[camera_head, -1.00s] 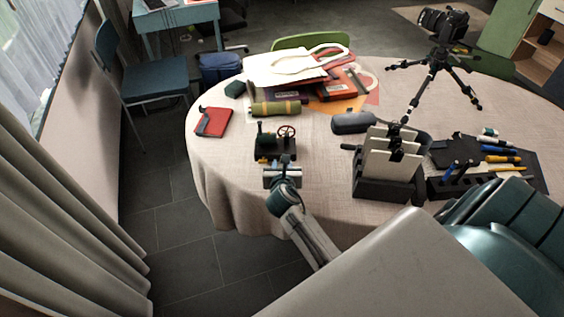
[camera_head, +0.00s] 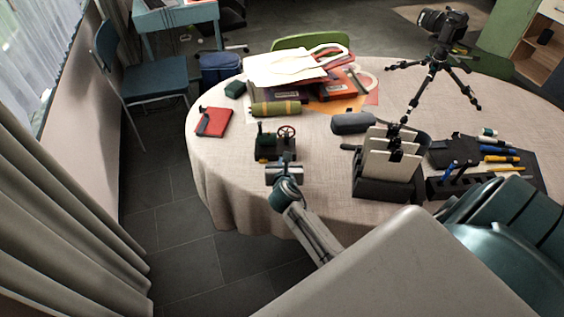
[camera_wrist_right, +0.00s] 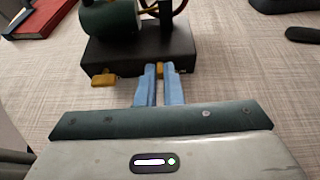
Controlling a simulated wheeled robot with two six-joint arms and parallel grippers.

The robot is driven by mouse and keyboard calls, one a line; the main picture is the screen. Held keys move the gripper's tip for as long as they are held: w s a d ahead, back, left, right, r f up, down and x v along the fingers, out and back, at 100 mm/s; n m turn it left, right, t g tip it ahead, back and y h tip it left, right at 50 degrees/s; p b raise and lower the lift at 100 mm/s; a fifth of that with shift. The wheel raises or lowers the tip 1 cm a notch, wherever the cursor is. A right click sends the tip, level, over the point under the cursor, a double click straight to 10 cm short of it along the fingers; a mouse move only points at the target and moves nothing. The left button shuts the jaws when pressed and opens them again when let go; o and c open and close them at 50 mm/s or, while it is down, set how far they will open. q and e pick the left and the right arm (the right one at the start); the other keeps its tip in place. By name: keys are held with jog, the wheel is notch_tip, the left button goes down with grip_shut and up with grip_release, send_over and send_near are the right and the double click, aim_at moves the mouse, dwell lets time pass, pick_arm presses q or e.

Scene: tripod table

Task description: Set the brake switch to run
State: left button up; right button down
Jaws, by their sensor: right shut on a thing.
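A small machine with a black base (camera_head: 264,156) stands near the table's front left edge. It carries a green cylinder and a red spoked wheel (camera_head: 286,132). In the right wrist view the black base (camera_wrist_right: 125,58) shows a yellow tab (camera_wrist_right: 104,80) at its front left and a small yellow lever (camera_wrist_right: 160,68) at its front, right of the first tab. My right gripper (camera_head: 285,160) reaches the front of the machine. Its blue fingers (camera_wrist_right: 159,75) are shut on the yellow lever, which they partly hide. I cannot read any switch marking. My left gripper is not in view.
A red notebook (camera_head: 214,122) lies left of the machine and an olive cylinder (camera_head: 276,109) behind it. A black rack with upright cards (camera_head: 390,165) stands to the right, with a dark case (camera_head: 352,123) behind it. The cloth between machine and rack is clear.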

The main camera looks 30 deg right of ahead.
jog(key=shift+s+d+r+p, duration=0.15)
jog(key=shift+s+d+p, duration=0.45)
jog(key=shift+d+p, duration=0.25)
jog(key=shift+s+d, duration=0.15)
jog(key=shift+d, duration=0.05)
jog(key=shift+f, duration=0.2)
jog(key=c, duration=1.6)
grip_release()
jog(key=shift+o, duration=0.2)
jog(key=b+v, duration=0.1)
jog(key=v, duration=0.9)
jog(key=shift+s+a+r, duration=0.2)
jog(key=shift+s+a, duration=0.05)
